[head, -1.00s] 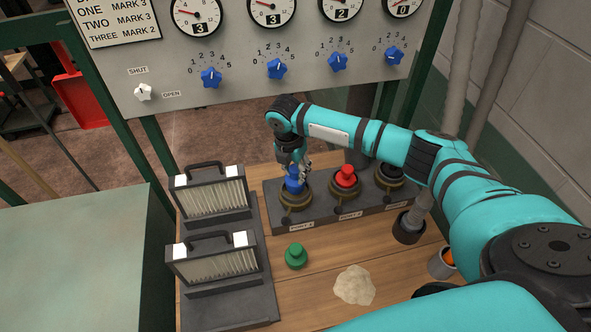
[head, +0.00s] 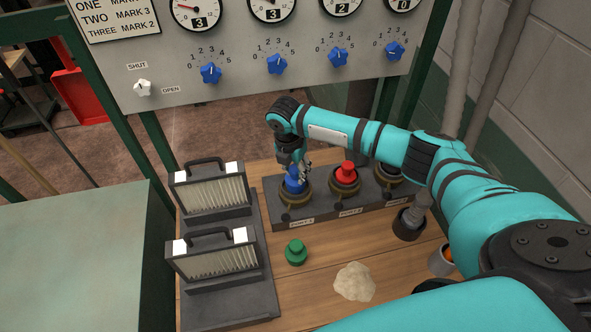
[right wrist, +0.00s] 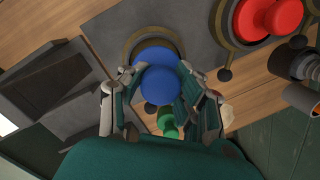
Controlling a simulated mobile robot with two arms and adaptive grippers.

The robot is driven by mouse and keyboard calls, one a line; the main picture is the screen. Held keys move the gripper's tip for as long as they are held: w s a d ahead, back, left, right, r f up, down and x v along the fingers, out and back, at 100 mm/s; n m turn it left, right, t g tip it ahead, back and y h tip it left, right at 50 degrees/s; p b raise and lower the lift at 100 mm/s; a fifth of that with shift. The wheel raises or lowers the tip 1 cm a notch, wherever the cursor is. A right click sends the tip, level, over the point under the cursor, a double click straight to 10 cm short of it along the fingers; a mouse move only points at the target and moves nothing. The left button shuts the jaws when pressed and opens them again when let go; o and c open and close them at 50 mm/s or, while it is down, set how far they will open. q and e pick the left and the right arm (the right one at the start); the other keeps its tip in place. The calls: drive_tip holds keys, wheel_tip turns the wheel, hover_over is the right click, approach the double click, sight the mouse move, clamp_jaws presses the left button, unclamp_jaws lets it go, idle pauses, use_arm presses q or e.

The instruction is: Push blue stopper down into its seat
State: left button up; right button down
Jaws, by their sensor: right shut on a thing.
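The blue stopper (head: 294,183) is upright at the leftmost port of the dark port block (head: 345,211). It also shows in the right wrist view (right wrist: 160,84), between my fingers. My right gripper (head: 297,172) points down from above and is shut on the blue stopper. The brass ring (head: 296,197) of that port shows around and below the stopper. How deep the stopper sits in the ring is hard to tell. My left gripper is not in view.
A red stopper (head: 345,172) stands in the middle port. A green stopper (head: 296,252) and a pale lump (head: 354,282) lie on the wooden bench. Two filter units (head: 210,192) stand left. A gauge panel (head: 250,60) rises behind. A dark cup (head: 408,224) stands right.

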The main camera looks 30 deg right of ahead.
drive_tip(key=shift+f+b, duration=0.55)
drive_tip(key=shift+f, duration=0.9)
drive_tip(key=c, duration=0.9)
unclamp_jaws()
drive_tip(key=shift+o, duration=0.2)
drive_tip(key=shift+r, duration=0.25)
drive_tip(key=r, duration=0.3)
drive_tip(key=a+r, duration=0.1)
drive_tip(key=r, duration=0.7)
drive_tip(key=shift+s+a+r, duration=0.1)
drive_tip(key=shift+a+r, duration=0.15)
drive_tip(key=shift+a, duration=0.05)
